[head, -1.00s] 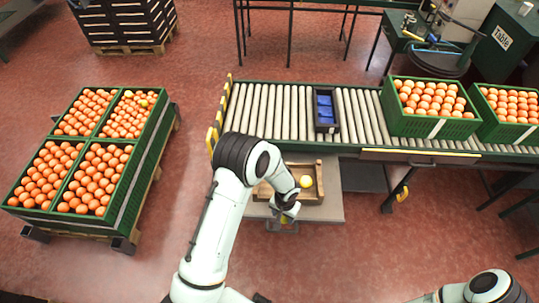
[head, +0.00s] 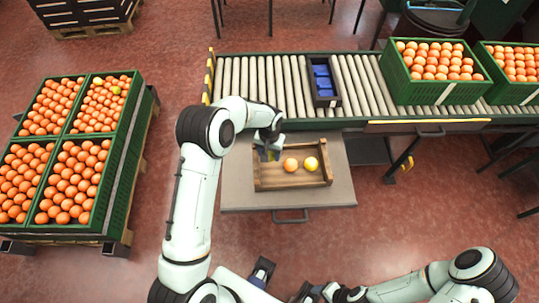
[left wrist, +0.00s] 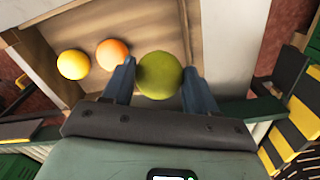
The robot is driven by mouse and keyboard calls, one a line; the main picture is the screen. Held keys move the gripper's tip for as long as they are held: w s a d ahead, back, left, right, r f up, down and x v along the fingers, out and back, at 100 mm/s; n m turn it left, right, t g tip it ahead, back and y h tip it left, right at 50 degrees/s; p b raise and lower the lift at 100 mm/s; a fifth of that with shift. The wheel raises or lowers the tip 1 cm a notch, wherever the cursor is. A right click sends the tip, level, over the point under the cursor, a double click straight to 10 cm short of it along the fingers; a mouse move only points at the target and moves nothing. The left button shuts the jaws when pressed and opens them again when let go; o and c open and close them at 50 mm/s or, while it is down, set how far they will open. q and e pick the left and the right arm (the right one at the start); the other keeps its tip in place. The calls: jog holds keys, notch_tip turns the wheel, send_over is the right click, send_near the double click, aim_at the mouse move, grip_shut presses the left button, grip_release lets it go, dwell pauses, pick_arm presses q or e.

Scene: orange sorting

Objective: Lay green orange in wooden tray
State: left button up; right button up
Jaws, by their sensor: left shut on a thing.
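The wooden tray (head: 291,183) sits on a grey stand by the conveyor. An orange fruit (head: 291,164) and a yellow fruit (head: 311,163) lie in it; the left wrist view also shows the orange one (left wrist: 112,54) and the yellow one (left wrist: 73,64). My left gripper (head: 267,153) is over the tray's left end. In the left wrist view its blue-grey fingers are shut on the green orange (left wrist: 160,75), beside the orange fruit. Whether the green orange touches the tray floor is unclear. My right arm is low in the head view; its gripper's opening is not clear.
The roller conveyor (head: 265,87) runs behind the tray, with a dark crate of blue things (head: 322,83) and green crates of oranges (head: 436,88) on it. More green crates of oranges (head: 70,160) stand on a pallet at the left. Bare grey stand surface (head: 240,196) surrounds the tray.

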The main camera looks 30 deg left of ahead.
pick_arm(q)
jog(key=shift+s+f+b, duration=0.1)
jog(key=shift+f+b, duration=0.2)
jog(key=shift+f, duration=0.35)
notch_tip(320, 180, down, 4)
jog(key=shift+f+b, duration=0.1)
jog(key=shift+b, duration=1.15)
jog(key=shift+f+b, duration=0.65)
jog(key=shift+f, duration=0.3)
jog(key=shift+s, duration=0.3)
jog(key=o, duration=1.4)
jog(key=shift+r, duration=0.15)
